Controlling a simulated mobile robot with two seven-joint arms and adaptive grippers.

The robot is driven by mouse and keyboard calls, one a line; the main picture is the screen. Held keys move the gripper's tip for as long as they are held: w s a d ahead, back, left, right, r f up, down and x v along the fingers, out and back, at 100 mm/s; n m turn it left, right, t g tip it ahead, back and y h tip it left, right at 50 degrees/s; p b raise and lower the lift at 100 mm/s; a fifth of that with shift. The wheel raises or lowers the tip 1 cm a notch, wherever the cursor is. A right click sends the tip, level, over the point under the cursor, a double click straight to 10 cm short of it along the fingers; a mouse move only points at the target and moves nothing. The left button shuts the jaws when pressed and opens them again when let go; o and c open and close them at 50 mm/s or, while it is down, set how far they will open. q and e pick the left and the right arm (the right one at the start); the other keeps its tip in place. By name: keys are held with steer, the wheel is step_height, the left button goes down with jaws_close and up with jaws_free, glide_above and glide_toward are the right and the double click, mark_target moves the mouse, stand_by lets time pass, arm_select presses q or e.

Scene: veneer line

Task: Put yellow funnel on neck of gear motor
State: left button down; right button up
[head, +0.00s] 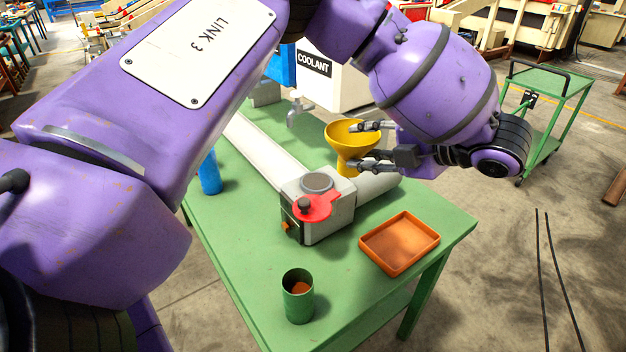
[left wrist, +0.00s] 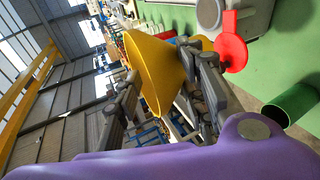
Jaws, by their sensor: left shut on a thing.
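The yellow funnel (head: 347,135) is in my left gripper (head: 357,148), wide mouth up, above the table. The gripper's fingers are shut on it, and it also shows between them in the left wrist view (left wrist: 152,62). The gear motor (head: 330,215) is a grey box on the green table, with a round grey neck (head: 317,182) on top. A red flap (head: 315,206) with a dark knob lies at the near side of the neck. The funnel is behind and to the right of the neck, apart from it. My right gripper is not in view.
An orange tray (head: 400,243) and a green cup (head: 298,300) stand on the near part of the green table (head: 245,268). A blue bottle (head: 209,173) stands at the left edge. A coolant tank (head: 335,80) with a tap (head: 297,108) is behind.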

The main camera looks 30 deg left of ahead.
arm_select(q)
steer(key=shift+w+a+f, duration=1.15)
steer(key=shift+a+f, duration=0.9)
steer(key=shift+w+a+f, duration=1.2)
steer(key=shift+a+f, duration=0.85)
steer(key=shift+a, duration=0.05)
steer(key=shift+w+a+f, duration=1.15)
steer(key=shift+a+f, duration=0.9)
steer(key=shift+f, duration=0.1)
steer(key=c, duration=1.1)
jaws_free()
steer(key=v, duration=1.2)
steer(key=shift+w, duration=0.1)
